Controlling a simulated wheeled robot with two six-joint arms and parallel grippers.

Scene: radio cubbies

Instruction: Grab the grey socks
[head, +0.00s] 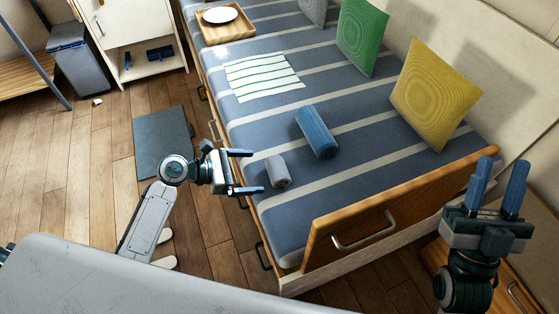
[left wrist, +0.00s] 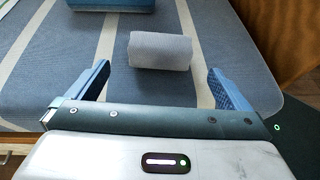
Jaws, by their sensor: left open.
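The grey socks (head: 278,172) are a small rolled bundle lying on the striped bed (head: 240,105), near its front edge. In the left wrist view the grey socks (left wrist: 160,51) lie ahead of my left gripper (left wrist: 158,88), roughly centred between its two blue fingers and beyond them. My left gripper (head: 257,172) is open and empty, its fingers pointing at the socks from the left with a small gap. My right gripper (head: 499,188) is at the lower right with its blue fingers apart, pointing up, nothing between them.
A blue roll (head: 316,132) lies on the bed just behind the socks. A striped cloth (head: 262,77), a wooden tray (head: 236,29) with a white plate, a green cushion (head: 361,37) and a yellow cushion (head: 436,92) are farther off. The wooden bed end (head: 400,205) rises at right.

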